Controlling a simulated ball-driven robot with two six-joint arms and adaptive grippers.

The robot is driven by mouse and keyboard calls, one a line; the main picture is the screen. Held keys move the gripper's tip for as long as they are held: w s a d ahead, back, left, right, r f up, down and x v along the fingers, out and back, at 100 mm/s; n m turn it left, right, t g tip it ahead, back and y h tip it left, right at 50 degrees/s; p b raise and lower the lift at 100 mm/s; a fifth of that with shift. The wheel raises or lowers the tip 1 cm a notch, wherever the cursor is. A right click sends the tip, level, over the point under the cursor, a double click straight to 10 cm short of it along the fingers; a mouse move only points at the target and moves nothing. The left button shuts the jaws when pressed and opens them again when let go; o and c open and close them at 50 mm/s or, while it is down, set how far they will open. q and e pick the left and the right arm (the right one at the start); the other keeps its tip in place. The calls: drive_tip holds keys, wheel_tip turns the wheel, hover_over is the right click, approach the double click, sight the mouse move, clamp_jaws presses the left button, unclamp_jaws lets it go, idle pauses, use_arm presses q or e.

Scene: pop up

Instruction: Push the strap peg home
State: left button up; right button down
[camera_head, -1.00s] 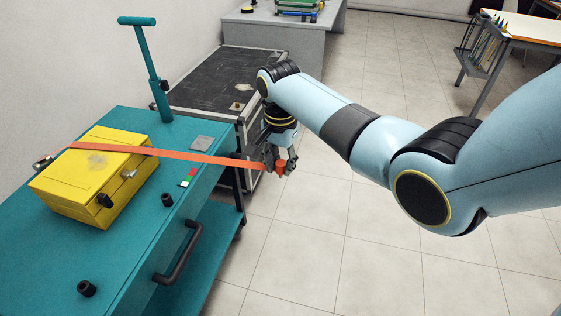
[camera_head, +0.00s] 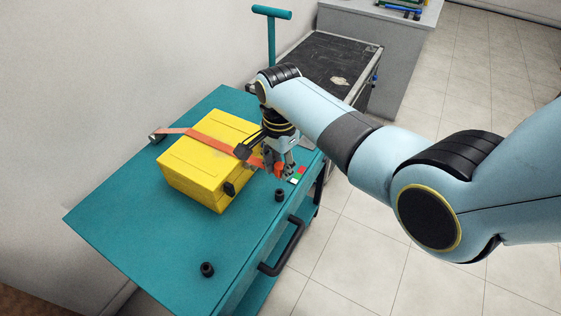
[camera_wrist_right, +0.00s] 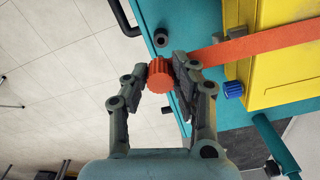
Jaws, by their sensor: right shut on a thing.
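The strap peg, a ribbed orange-red knob (camera_head: 279,168), sits between the fingertips of my right gripper (camera_head: 281,173), which is shut on it. It also shows in the right wrist view (camera_wrist_right: 160,76). The orange strap (camera_head: 200,134) runs from a dark fitting (camera_head: 157,137) across the yellow case (camera_head: 200,178) toward the peg; the arm hides part of it. The gripper is at the case's right side, near the cart's edge. Two black round sockets stand on the cart, one close to the gripper (camera_head: 279,195), one farther left (camera_head: 207,269). My left gripper is out of view.
The teal cart (camera_head: 130,215) has a black handle (camera_head: 284,245) on its near side. A teal T-post (camera_head: 271,35) and a black-topped chest (camera_head: 330,62) stand behind. Red, green and white marks (camera_head: 298,174) lie beside the gripper. Open tiled floor lies right.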

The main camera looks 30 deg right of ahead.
sight(279, 179)
drive_tip(key=shift+w+a, duration=0.1)
drive_tip(key=shift+w, duration=0.05)
drive_tip(key=shift+f, duration=0.1)
wheel_tip(279, 179, down, 4)
drive_tip(key=shift+f+b, duration=0.1)
drive_tip(key=shift+b, duration=1.15)
drive_tip(key=shift+f, duration=0.15)
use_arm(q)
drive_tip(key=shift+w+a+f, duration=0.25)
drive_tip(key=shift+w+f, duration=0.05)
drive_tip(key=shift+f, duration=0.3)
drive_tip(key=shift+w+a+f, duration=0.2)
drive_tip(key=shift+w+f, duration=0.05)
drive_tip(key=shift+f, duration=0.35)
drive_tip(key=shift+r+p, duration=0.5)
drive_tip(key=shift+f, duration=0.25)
use_arm(e)
drive_tip(key=shift+f, duration=0.15)
